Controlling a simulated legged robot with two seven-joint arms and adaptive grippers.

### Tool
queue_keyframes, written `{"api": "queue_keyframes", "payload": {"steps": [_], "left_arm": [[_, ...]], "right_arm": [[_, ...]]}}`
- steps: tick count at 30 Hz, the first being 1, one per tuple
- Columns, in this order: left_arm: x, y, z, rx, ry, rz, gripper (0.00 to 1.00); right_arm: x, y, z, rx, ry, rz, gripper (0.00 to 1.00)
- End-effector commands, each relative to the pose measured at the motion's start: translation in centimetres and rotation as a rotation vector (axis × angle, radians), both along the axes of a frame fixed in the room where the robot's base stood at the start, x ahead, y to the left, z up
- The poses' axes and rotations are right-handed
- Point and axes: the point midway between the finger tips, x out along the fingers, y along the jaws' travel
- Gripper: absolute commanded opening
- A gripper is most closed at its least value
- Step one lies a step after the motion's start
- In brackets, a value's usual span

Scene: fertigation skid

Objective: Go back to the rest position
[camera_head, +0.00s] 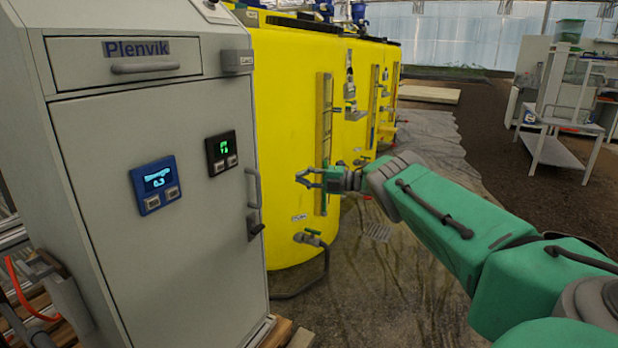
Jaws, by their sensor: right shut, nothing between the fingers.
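My right arm, green with grey joints, reaches in from the lower right. My right gripper (306,179) is shut and empty. It appears in front of the nearest yellow tank (292,110), close to the lower part of the tank's upright level gauge (325,140). I cannot tell for sure whether it touches the tank. My left gripper is not in view.
A grey Plenvik cabinet (120,240) with a blue display (156,182) and a black display (221,152) stands close on the left. A valve with a hose (312,240) sits low on the tank. A white bench (560,150) stands far right. The wet floor (385,270) between is open.

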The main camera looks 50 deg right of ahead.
Motion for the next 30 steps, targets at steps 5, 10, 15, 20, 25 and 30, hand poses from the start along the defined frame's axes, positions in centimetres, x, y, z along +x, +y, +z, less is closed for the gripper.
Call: {"api": "queue_keyframes", "payload": {"steps": [5, 10, 15, 20, 25, 30], "left_arm": [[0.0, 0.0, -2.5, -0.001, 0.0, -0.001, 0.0], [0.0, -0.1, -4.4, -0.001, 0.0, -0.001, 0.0], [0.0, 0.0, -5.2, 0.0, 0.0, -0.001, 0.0], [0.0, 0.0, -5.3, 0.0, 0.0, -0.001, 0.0], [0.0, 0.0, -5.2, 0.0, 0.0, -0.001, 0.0], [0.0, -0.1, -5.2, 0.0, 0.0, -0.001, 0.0]], "right_arm": [[0.1, -1.9, -0.7, -0.004, -0.003, -0.001, 0.0], [0.3, -2.7, -0.3, -0.006, -0.002, 0.0, 0.0], [0.3, -3.1, 0.1, -0.007, -0.002, 0.001, 0.0], [0.2, -3.2, 0.2, -0.002, 0.0, 0.001, 0.0], [0.2, -3.3, 0.1, 0.002, 0.0, -0.001, 0.0], [1.3, -3.3, -1.7, 0.119, 0.025, -0.071, 0.0]]}}
